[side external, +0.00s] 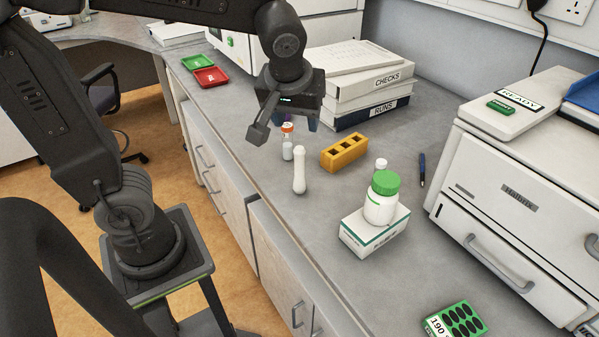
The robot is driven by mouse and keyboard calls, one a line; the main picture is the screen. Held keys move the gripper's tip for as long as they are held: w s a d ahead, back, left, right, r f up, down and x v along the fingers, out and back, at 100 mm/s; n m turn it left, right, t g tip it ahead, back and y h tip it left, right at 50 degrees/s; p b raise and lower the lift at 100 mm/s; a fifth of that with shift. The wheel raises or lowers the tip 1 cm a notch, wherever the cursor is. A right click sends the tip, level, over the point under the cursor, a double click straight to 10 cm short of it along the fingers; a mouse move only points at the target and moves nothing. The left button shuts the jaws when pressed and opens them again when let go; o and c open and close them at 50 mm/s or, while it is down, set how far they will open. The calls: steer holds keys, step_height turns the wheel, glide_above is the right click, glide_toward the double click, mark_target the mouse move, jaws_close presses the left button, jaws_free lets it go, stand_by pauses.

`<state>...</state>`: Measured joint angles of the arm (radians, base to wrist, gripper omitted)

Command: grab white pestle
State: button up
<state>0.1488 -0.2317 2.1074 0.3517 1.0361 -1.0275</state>
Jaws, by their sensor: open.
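An orange-capped vial (287,149) stands just behind the pestle, close below my gripper. A yellow block with holes (344,152) lies to the right. A green-capped bottle (381,198) stands on a white box (374,238).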

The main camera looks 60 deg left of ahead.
mark_target(299, 149)
steer(key=x, duration=0.8)
steer(key=shift+s+a+x, duration=0.1)
steer(key=shift+s+x, duration=0.05)
steer(key=shift+x, duration=1.2)
steer(key=shift+s+a+x, duration=0.15)
steer(key=shift+x, duration=1.2)
jaws_close()
